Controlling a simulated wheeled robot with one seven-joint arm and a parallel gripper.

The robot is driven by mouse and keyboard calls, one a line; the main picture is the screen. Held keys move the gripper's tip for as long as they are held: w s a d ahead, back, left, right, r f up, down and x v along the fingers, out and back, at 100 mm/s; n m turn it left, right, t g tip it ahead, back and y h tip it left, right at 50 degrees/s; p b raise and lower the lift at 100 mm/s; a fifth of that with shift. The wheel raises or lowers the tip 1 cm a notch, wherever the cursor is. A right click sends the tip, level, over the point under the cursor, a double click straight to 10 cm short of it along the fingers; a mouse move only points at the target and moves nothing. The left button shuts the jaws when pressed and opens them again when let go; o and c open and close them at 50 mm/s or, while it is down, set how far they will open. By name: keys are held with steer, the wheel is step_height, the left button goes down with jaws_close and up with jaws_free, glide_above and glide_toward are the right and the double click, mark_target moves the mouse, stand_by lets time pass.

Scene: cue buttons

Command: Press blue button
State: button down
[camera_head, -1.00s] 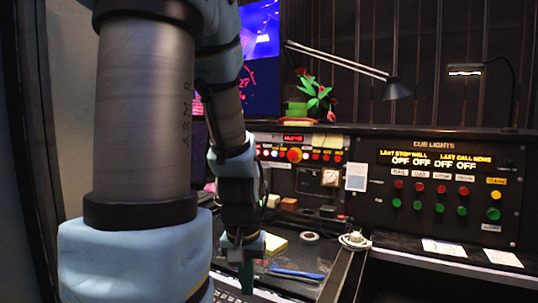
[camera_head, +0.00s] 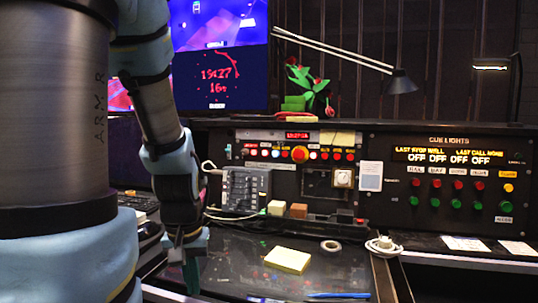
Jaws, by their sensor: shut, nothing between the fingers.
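A row of small round buttons runs along the control panel (camera_head: 345,137) at the middle back. One small pale-bluish button (camera_head: 276,153) shows left of the large orange knob (camera_head: 299,154); its exact colour is hard to tell at this size. My gripper (camera_head: 191,277) points down at the lower left, over the dark desk. It is shut and empty, lower in the picture than the button row and left of it, apart from the panel.
A grey switch box (camera_head: 246,188) stands before the panel. A yellow note pad (camera_head: 288,260), a tape roll (camera_head: 331,246) and a blue pen (camera_head: 338,295) lie on the desk. The cue lights panel (camera_head: 447,185) has red, green and yellow buttons. A monitor (camera_head: 220,70) stands behind.

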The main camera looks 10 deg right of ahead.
mark_target(275, 154)
steer(key=w+d+r+m+t, duration=0.1)
steer(key=w+d, duration=0.1)
steer(key=w, duration=0.1)
steer(key=w+d+r+t+h+p, duration=0.1)
steer(key=w+d, duration=0.1)
steer(key=w, duration=0.2)
steer(key=w+d+r+m+t, duration=0.1)
steer(key=w+d+t, duration=0.1)
steer(key=w+d, duration=0.1)
steer(key=shift+w+d+m, duration=0.1)
steer(key=shift+w+m, duration=0.2)
steer(key=shift+w, duration=0.4)
steer(key=w+d+r+m+t+p, duration=0.25)
steer(key=w+d+r+t, duration=0.45)
steer(key=w, duration=0.5)
steer(key=w+d+r+m+t+y+p, duration=0.1)
steer(key=d+r+t+y, duration=0.1)
steer(key=r, duration=0.3)
steer(key=w+d+r+m+t+y, duration=0.1)
steer(key=d+r+m+t+y, duration=0.1)
steer(key=r+y, duration=0.3)
steer(key=shift+d+r+t+p, duration=0.4)
steer(key=shift+d+t, duration=0.35)
steer(key=shift+t, duration=0.15)
steer(key=shift+w, duration=0.1)
